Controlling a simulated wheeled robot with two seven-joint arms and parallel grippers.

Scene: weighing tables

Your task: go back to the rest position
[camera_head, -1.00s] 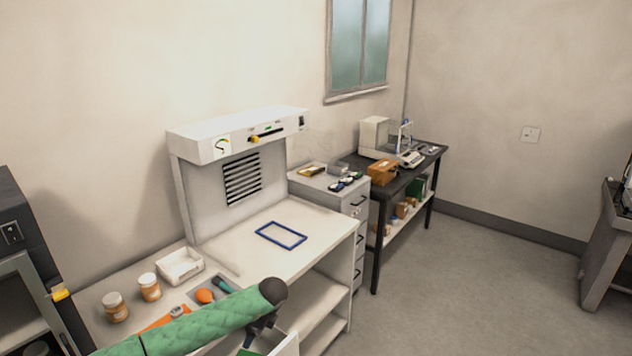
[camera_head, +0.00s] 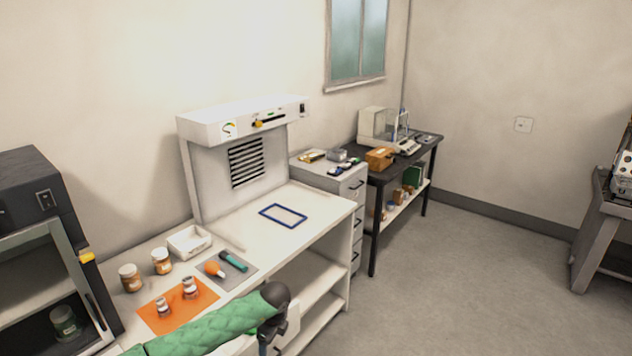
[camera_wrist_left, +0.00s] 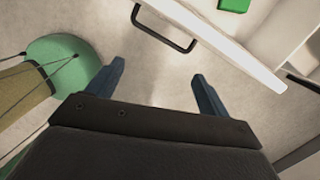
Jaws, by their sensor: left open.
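My left arm, in a green quilted sleeve, comes in from the lower left in the head view and crosses the front of the white bench (camera_head: 318,208). Its gripper is mostly hidden behind the dark wrist there. In the left wrist view my left gripper (camera_wrist_left: 155,82) shows two blue fingers spread apart with nothing between them. It is over the floor, with a white drawer or shelf edge and its dark handle (camera_wrist_left: 165,35) beyond the fingers. My right gripper is in neither view.
On the bench are an orange mat (camera_head: 176,312) with small jars, a grey mat (camera_head: 243,280) with tools, a white tray (camera_head: 190,242), two brown jars and a blue frame (camera_head: 283,215). A dark cabinet (camera_head: 30,200) stands left. The floor (camera_head: 470,270) at right is clear.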

